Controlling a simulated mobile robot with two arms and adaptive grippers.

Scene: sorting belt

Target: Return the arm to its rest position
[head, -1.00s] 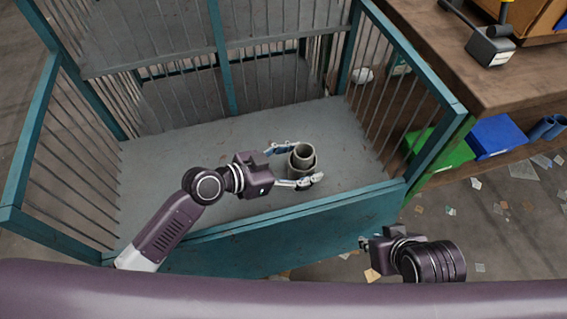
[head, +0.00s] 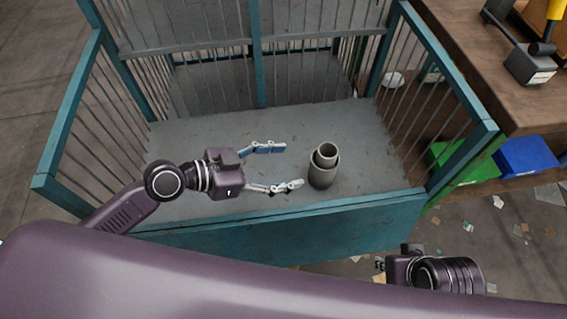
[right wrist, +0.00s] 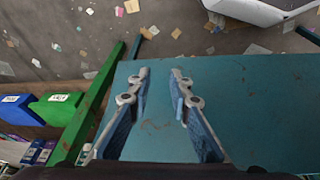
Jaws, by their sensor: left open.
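My left gripper (head: 288,166) is in the head view, inside the teal barred cage (head: 215,120), low over its grey floor. Its two fingers are spread apart with nothing between them. A grey hollow cylinder (head: 323,176), with a narrower ring showing at its top, stands upright on the cage floor just right of the fingertips, apart from them. My right gripper (head: 379,265) is outside the cage front at the lower right, its fingers mostly hidden there. In the right wrist view its fingers (right wrist: 161,74) are apart and empty, above a teal panel.
The cage's front panel (head: 290,225) and side bars surround the left arm. A wooden bench (head: 460,70) stands at right, with a green bin (head: 470,165) and a blue bin (head: 525,157) beneath. Paper scraps litter the floor.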

